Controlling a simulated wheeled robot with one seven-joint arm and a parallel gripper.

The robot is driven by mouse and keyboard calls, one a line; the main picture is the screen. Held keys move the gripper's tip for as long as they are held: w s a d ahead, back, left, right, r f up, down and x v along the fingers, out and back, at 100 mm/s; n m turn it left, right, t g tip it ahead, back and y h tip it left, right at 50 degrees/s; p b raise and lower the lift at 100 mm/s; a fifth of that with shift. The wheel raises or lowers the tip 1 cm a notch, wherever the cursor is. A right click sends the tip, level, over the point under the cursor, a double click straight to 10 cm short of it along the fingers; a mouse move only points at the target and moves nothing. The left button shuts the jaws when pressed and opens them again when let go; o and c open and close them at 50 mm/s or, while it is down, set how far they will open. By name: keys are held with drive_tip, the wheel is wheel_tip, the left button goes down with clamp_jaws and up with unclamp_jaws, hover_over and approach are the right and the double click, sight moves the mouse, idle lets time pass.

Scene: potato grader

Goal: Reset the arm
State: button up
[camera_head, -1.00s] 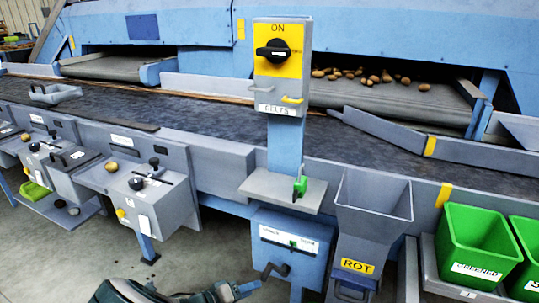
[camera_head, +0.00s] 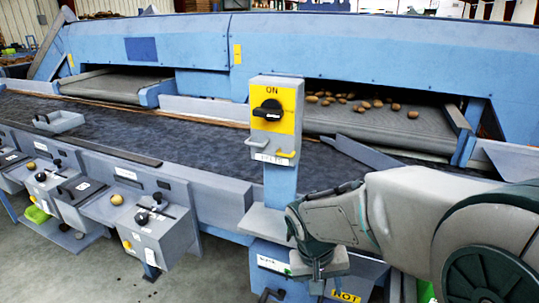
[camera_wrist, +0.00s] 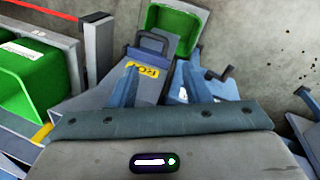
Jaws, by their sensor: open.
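My arm (camera_head: 410,220) reaches in from the right in the head view, with its wrist bent downward in front of the ROT chute and the switch post. In the wrist view, my gripper (camera_wrist: 160,88) shows two blue-grey fingers spread apart with nothing between them. Beyond the fingers are the grey chute with its yellow ROT label (camera_wrist: 152,72) and a green bin (camera_wrist: 180,28). In the head view my arm hides most of the chute and the green bins at right.
The switch post (camera_head: 275,120) with a yellow ON dial stands close to my wrist. Grey control boxes (camera_head: 155,225) line the front at left. The dark belt (camera_head: 190,140) runs behind, and potatoes (camera_head: 350,99) lie at the back. Concrete floor (camera_head: 210,275) is open at lower left.

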drive_tip(key=s+d+r+t+y+p, duration=0.2)
drive_tip(key=s+r, duration=0.5)
drive_tip(key=r, duration=0.4)
drive_tip(key=d+p, duration=0.1)
drive_tip(key=p, duration=0.1)
drive_tip(key=shift+d+r+t+y+p, duration=0.15)
drive_tip(key=shift+r+t+y+p, duration=0.15)
drive_tip(key=shift+r+t+p, duration=0.1)
idle(0.6)
drive_tip(key=shift+c, duration=0.7)
drive_tip(key=shift+d, duration=0.15)
